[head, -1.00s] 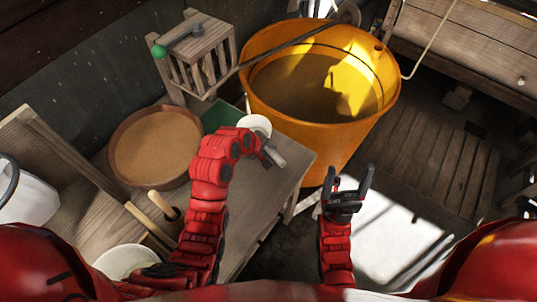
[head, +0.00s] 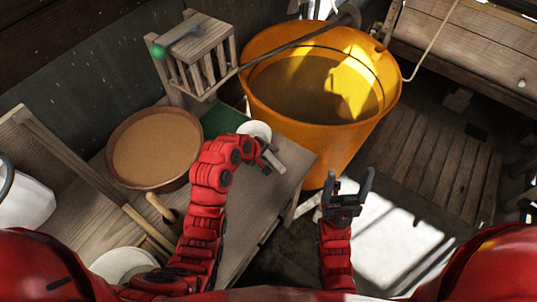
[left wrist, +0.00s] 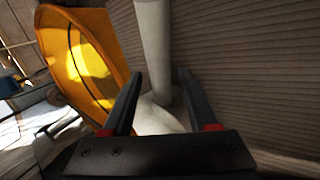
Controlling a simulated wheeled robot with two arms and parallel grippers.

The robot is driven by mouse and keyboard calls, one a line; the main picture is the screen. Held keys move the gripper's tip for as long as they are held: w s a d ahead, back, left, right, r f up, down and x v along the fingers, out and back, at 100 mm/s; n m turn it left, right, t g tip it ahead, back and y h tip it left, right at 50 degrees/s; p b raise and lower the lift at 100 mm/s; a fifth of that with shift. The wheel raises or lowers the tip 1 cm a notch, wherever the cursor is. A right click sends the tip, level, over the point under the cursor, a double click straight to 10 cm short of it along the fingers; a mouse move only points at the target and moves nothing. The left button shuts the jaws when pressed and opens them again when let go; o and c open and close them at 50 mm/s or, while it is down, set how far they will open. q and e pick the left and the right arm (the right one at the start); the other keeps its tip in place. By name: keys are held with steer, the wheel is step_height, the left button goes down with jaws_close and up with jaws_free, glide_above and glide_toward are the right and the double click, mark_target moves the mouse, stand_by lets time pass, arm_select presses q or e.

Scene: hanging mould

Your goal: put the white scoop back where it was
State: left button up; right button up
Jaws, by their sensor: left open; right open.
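The white scoop (head: 255,130) lies on the wooden bench top, beside the orange tub. Its round end shows in the head view, partly hidden by my left gripper (head: 270,160). In the left wrist view, its pale handle (left wrist: 153,45) and wider end (left wrist: 160,118) appear between and beyond the two fingers of my left gripper (left wrist: 158,95). That gripper is open, and I cannot tell whether a finger touches the scoop. My right gripper (head: 350,185) is open and empty, in front of the tub, away from the scoop.
The large orange tub (head: 270,105) stands right of the bench (head: 240,230). A round brown-rimmed pan (head: 118,175), a green mat (head: 221,119) and a wooden-handled tool (head: 160,207) are on the bench. A slatted wooden box (head: 205,65) is behind. A white bucket (head: 25,205) is at left.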

arm_select(q)
steer(key=b+v, duration=0.1)
steer(key=v, duration=0.3)
steer(key=shift+s+a+r+b, duration=0.1)
steer(key=shift+a+r+b, duration=0.15)
steer(key=shift+r+b, duration=0.1)
steer(key=p, duration=0.4)
glide_toward(267, 155)
steer(key=shift+s+a+r, duration=0.15)
steer(key=shift+s+r, duration=0.1)
steer(key=shift+r, duration=0.35)
